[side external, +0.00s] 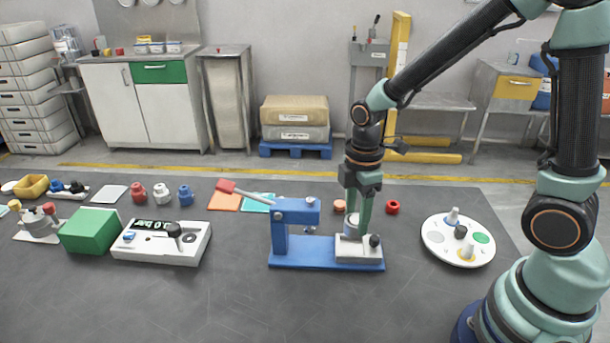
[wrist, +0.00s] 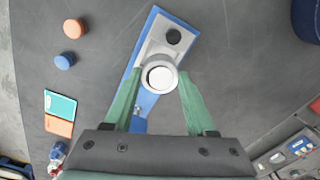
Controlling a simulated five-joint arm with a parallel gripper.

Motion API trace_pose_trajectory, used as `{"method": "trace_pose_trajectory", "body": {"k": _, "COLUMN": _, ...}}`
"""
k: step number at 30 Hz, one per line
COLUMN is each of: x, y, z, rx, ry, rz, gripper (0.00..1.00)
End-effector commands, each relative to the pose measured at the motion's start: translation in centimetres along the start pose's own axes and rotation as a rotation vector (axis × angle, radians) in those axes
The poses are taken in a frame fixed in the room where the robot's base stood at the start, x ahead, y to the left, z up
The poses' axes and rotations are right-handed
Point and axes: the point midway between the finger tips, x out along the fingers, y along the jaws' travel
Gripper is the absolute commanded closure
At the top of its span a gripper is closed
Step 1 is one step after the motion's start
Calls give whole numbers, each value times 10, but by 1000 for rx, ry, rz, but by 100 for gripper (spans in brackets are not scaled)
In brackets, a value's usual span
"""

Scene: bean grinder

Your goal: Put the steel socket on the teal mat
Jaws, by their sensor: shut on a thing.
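The steel socket, a short light grey cylinder (side external: 352,224), is upright at the white block of the blue press (side external: 290,225). In the wrist view the socket (wrist: 160,77) shows from above as a pale ring. My gripper (side external: 358,216) points down and is shut on it, one green finger on each side in the wrist view (wrist: 161,84). I cannot tell whether the socket touches the block.
An orange mat (side external: 224,202) lies beside the teal one. A white round tray (side external: 433,247) stands right.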

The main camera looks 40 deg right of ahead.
Motion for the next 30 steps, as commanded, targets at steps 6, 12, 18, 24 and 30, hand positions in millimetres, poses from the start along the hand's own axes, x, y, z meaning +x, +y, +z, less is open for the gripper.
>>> {"method": "trace_pose_trajectory", "body": {"k": 6, "x": 16, "y": 0, "z": 0, "rx": 0, "ry": -1, "rz": -1, "gripper": 100}}
{"method": "trace_pose_trajectory", "body": {"k": 12, "x": 43, "y": 0, "z": 0, "rx": 0, "ry": -1, "rz": -2, "gripper": 100}}
{"method": "trace_pose_trajectory", "body": {"k": 18, "x": 51, "y": 1, "z": 0, "rx": 0, "ry": 1, "rz": 2, "gripper": 100}}
{"method": "trace_pose_trajectory", "body": {"k": 24, "x": 51, "y": 1, "z": 0, "rx": 0, "ry": 1, "rz": 2, "gripper": 100}}
{"method": "trace_pose_trajectory", "body": {"k": 30, "x": 55, "y": 0, "z": 0, "rx": 0, "ry": 0, "rz": 1, "gripper": 24}}
